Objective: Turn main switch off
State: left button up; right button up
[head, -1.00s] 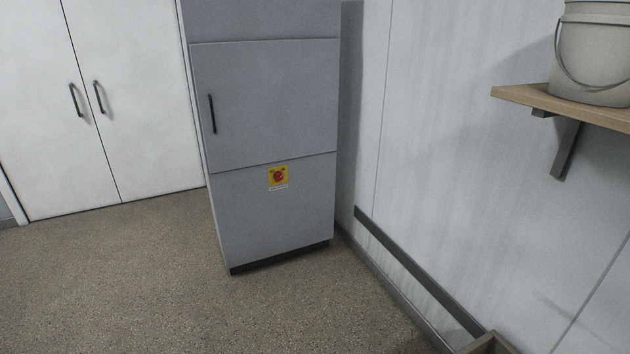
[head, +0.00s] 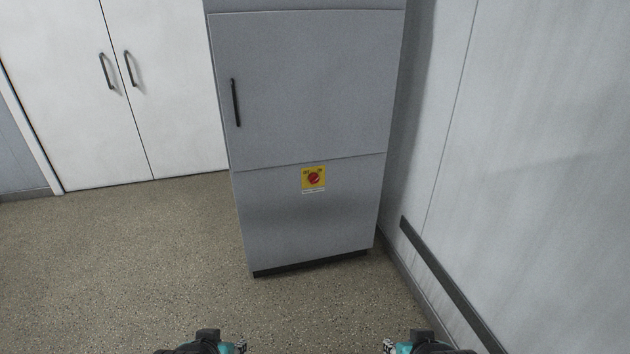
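The main switch (head: 314,178) is a red rotary knob on a yellow plate, with a small white label under it. It sits on the lower front panel of a tall grey cabinet (head: 300,90), just below the panel seam. The knob's exact position is too small to read. My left gripper (head: 241,347) and my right gripper (head: 389,346) only just show at the bottom edge, well apart from the cabinet and the switch. Their fingers are mostly cut off by the frame, so I cannot tell whether they are open or shut.
White double doors (head: 150,100) with dark handles stand at the left. A white wall (head: 540,150) with a dark rail (head: 450,285) runs along the right, close to the cabinet. The speckled floor (head: 140,270) in front of the cabinet is clear.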

aim_at(314, 178)
jog(key=i+j, duration=0.1)
jog(key=i, duration=0.35)
jog(key=i+j+z, duration=0.15)
jog(key=i, duration=0.3)
jog(key=i+j, duration=0.1)
jog(key=i, duration=0.3)
jog(key=i+z, duration=0.1)
jog(key=z, duration=0.9)
